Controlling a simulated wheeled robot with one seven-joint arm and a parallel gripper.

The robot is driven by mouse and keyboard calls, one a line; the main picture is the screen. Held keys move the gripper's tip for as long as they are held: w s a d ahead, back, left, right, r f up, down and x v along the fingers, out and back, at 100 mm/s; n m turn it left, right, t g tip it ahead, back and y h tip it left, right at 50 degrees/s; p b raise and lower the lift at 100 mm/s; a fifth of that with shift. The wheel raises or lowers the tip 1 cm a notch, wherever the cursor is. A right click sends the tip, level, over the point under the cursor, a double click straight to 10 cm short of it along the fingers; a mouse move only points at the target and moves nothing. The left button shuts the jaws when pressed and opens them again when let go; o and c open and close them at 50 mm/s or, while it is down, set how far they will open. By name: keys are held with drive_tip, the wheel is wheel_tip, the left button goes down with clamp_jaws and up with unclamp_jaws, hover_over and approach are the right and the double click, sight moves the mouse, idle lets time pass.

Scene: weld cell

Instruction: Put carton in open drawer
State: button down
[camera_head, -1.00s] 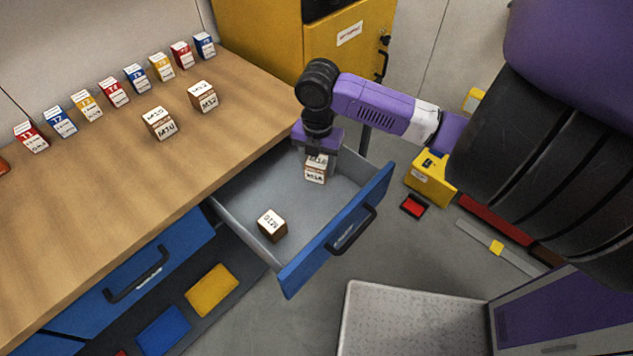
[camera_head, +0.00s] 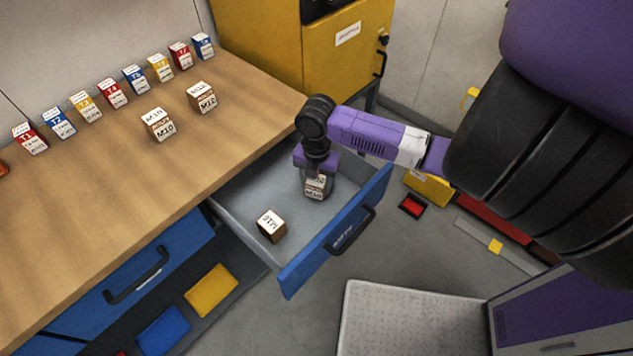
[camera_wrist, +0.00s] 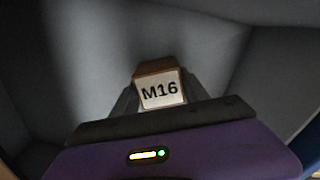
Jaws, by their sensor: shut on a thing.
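The open drawer (camera_head: 300,262) is blue-fronted with a grey inside and sticks out from under the wooden bench. My gripper (camera_head: 316,184) points down inside the drawer, toward its back right part, and is shut on a small brown carton (camera_head: 316,189) with a white label. In the wrist view the held carton (camera_wrist: 159,90) reads M16 and sits between the fingers. Whether it touches the drawer floor is unclear. Another M16 carton (camera_head: 271,226) lies in the drawer at the front left, apart from the held one.
Two cartons, M10 (camera_head: 158,124) and M12 (camera_head: 202,97), stand on the bench (camera_head: 100,200). A row of several coloured label boxes (camera_head: 113,93) stands along its back. A yellow cabinet (camera_head: 290,50) is behind. The drawer's middle floor is clear.

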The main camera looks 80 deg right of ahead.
drive_tip(key=shift+f, duration=0.2)
drive_tip(key=c, duration=0.6)
unclamp_jaws()
drive_tip(key=shift+r, duration=0.1)
wheel_tip(320, 180, up, 12)
drive_tip(key=shift+r, duration=0.15)
